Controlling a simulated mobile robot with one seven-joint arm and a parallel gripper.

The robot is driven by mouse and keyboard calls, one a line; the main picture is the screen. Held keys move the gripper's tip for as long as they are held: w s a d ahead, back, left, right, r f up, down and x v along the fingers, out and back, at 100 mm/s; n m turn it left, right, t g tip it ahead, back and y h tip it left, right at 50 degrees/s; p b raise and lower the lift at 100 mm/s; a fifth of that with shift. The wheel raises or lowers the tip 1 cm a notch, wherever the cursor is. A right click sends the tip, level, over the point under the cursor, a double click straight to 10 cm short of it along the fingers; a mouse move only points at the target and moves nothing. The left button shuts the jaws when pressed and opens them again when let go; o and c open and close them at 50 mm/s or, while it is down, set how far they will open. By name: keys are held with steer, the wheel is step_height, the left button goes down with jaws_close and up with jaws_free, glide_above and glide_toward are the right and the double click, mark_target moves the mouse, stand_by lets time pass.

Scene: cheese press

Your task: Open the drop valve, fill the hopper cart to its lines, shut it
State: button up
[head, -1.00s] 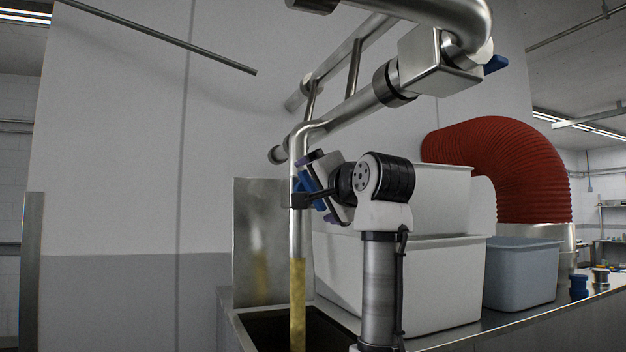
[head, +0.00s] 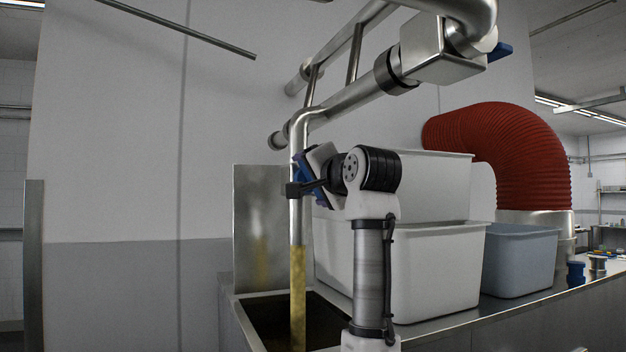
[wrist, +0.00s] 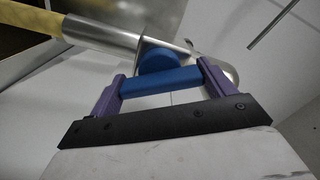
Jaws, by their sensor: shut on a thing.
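The steel drop pipe (head: 296,222) comes down in the middle of the head view. Its valve has a blue handle (head: 302,170), which also shows in the wrist view (wrist: 160,82). My gripper (wrist: 162,86) is shut on the blue handle, with a purple finger at each end of it. In the head view my gripper (head: 308,174) is partly hidden by my wrist. A yellow column (head: 298,292) hangs from the pipe's end into the steel-rimmed hopper cart (head: 243,318) below. The cart's inside is dark; its fill lines and level cannot be made out.
A red ribbed duct (head: 520,150) curves behind. Blue spools (head: 577,272) stand at the counter's right. Overhead pipes (head: 345,115) run above my arm.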

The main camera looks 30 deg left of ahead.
steer(key=n, duration=1.1)
stand_by(0.4)
steer(key=shift+n, duration=0.5)
steer(key=o, duration=0.9)
